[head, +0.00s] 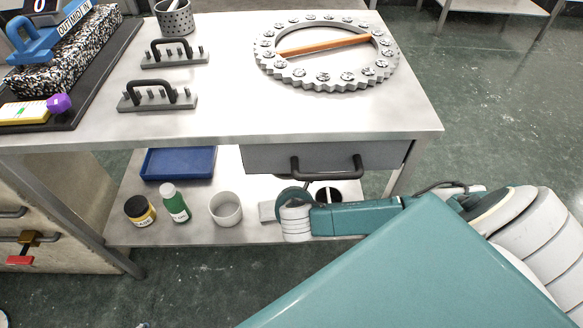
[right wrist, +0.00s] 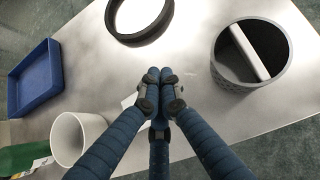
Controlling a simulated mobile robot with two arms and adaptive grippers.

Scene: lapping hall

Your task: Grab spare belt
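A black ring that looks like the spare belt (right wrist: 139,20) lies on the lower shelf at the top of the right wrist view, partly cut off by the frame edge. I cannot pick it out surely in the head view, where my right arm covers part of the shelf. My right gripper (right wrist: 156,74) has its blue fingers drawn together at the tips, with nothing seen between them. The tips point just below the ring in the picture, apart from it. My left gripper is not in view.
A dark bin (right wrist: 226,72) holding a white roll stands right of the gripper. A white cup (head: 225,208), green bottle (head: 174,204), yellow-labelled jar (head: 140,210) and blue tray (head: 178,163) share the shelf. A drawer (head: 280,157) hangs above under the tabletop (head: 230,90).

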